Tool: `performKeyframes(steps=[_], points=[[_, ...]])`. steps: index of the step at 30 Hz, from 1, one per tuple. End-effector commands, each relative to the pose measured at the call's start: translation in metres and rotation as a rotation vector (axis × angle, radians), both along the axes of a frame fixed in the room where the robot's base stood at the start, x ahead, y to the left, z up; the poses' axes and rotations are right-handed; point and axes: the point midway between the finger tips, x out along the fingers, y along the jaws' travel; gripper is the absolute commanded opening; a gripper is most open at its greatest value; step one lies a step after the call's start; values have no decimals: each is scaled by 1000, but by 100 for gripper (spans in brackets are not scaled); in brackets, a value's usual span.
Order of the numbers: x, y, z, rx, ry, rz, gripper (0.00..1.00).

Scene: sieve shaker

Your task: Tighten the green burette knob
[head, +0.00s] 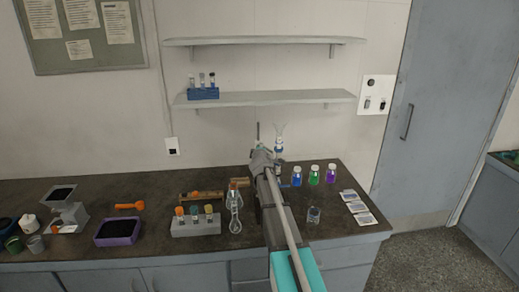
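My arm reaches forward over the dark bench, and my gripper (262,153) is at its far end, close to the back wall. The fingers are too small and too covered by my arm to show whether they are open or shut. A clear glass piece that looks like the burette (279,132) stands upright just right of my gripper, with a small blue part below its flared top. A thin grey rod (258,131) rises behind my gripper. I cannot make out the green knob; my arm and gripper cover part of that area. Contact cannot be told.
Flasks with blue (297,177), green (313,176) and purple (331,174) liquid stand right of my arm. A glass flask (235,215) and a grey vial rack (196,228) are to its left. Cards (356,207) lie at the right. Two shelves (265,98) hang above.

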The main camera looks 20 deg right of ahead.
Motion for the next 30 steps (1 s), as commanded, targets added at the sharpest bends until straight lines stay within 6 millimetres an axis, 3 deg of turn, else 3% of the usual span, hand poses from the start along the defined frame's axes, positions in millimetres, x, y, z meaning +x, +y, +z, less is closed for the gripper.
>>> performKeyframes(steps=[12, 29, 30], points=[[0, -1, 0, 198, -56, -1, 1], [0, -1, -1, 228, -64, -2, 2], [0, -1, -1, 228, -64, -2, 56]])
